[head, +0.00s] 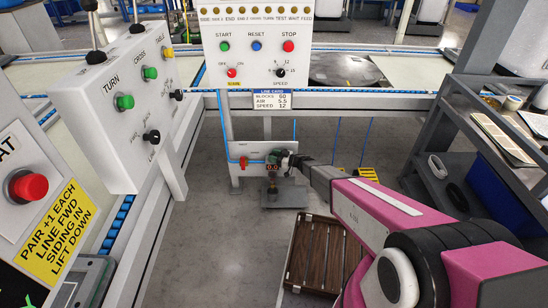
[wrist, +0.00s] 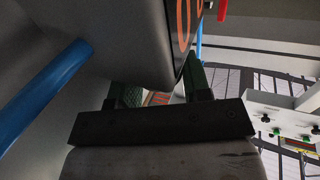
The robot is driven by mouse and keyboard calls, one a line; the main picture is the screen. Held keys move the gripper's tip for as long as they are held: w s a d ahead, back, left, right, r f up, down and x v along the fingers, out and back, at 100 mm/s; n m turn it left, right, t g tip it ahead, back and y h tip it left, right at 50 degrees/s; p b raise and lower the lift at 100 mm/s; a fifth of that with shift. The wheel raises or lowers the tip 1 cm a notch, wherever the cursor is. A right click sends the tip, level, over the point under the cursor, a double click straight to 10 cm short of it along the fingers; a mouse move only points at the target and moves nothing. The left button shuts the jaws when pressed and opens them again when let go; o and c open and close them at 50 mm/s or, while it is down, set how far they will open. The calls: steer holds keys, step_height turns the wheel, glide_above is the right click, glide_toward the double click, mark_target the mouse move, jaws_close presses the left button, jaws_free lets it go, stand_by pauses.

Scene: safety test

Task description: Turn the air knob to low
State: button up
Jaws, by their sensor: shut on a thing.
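The air unit (head: 271,167), with a small red-lit display, is mounted on a white plate (head: 238,160) below the panel with START, RESET and STOP buttons. My gripper (head: 284,158) reaches it from the right, and its fingers are shut at the unit. In the wrist view my gripper (wrist: 165,88) has its dark green fingers on either side of the lower end of a grey rounded body (wrist: 150,35) with orange digits at its right edge. The air knob itself is largely hidden at the fingers, and its setting cannot be read.
A blue hose (wrist: 45,85) runs close by on the left. A line card (head: 272,100) lists AIR 5.5. A left control box (head: 120,120) and a red button box (head: 30,190) stand nearby. A brown slatted pallet (head: 315,255) lies below my arm. A dark shelf (head: 470,200) is at right.

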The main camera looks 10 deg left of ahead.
stand_by(0.4)
steer(key=o, duration=0.9)
steer(key=shift+c, duration=0.2)
steer(key=shift+s+m+t+h, duration=0.15)
steer(key=shift+m+t+h, duration=0.15)
steer(key=shift+m+t, duration=0.7)
steer(key=m+t+h, duration=0.2)
steer(key=t, duration=0.2)
steer(key=m+t+h, duration=0.2)
steer(key=m+t, duration=0.1)
steer(key=t, duration=0.1)
steer(key=shift+s+a, duration=0.15)
